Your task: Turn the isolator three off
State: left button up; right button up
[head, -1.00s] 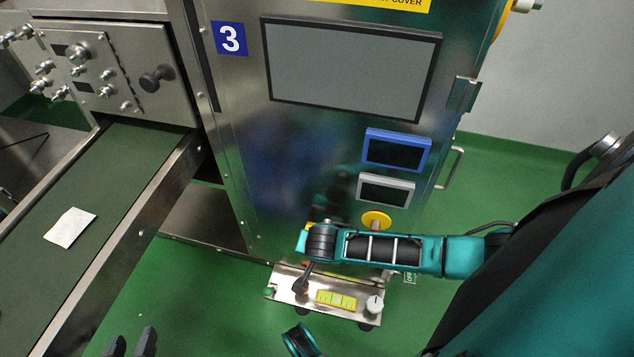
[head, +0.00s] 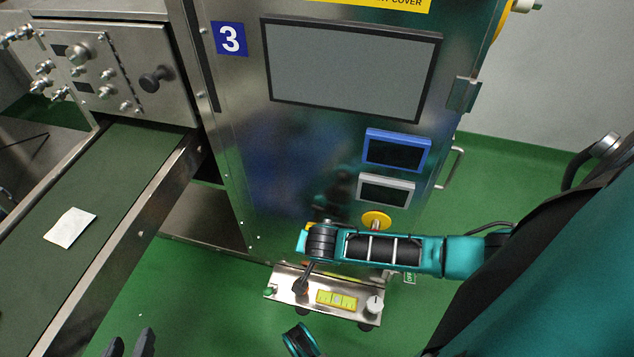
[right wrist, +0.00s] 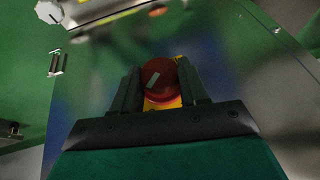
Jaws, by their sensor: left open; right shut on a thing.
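The isolator's red knob (right wrist: 157,76) shows in the right wrist view, with a pale mark running diagonally across its face. Part of its yellow plate (right wrist: 168,104) shows below and beside it. My right gripper (right wrist: 157,88) is shut on the red knob, one dark finger on each side. In the head view my right forearm and wrist cover the isolator on the lower front of the steel machine (head: 290,150), which bears a blue number 3 sign (head: 230,39). My left gripper (head: 130,343) is open and empty at the bottom left edge.
A low steel box (head: 318,302) with a yellow label juts out below my right wrist. A conveyor (head: 120,185) with a white teabag (head: 69,227) runs along the left. A yellow disc (head: 376,219) sits just above my forearm. Green floor (head: 200,310) is clear in front.

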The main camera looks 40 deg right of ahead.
pick_arm(q)
jog(key=shift+d, duration=0.1)
dwell(0.8)
pick_arm(e)
jog(key=o, duration=1.1)
jog(key=shift+c, duration=0.2)
jog(key=shift+r, duration=0.1)
pick_arm(q)
jog(key=shift+s+a+r+p, duration=0.1)
jog(key=shift+a+r+p, duration=0.15)
jog(key=shift+r+p, duration=0.6)
jog(key=shift+s+a+r+p, duration=0.2)
jog(key=shift+r+p, duration=0.3)
jog(key=shift+p, duration=0.8)
jog(key=shift+s+a+r+p, duration=0.1)
jog(key=shift+a+r+p, duration=0.2)
jog(key=shift+r+p, duration=0.55)
pick_arm(e)
jog(key=v, duration=1.2)
jog(key=shift+s+r, duration=0.2)
jog(key=shift+r, duration=0.1)
pick_arm(q)
jog(key=shift+f, duration=0.2)
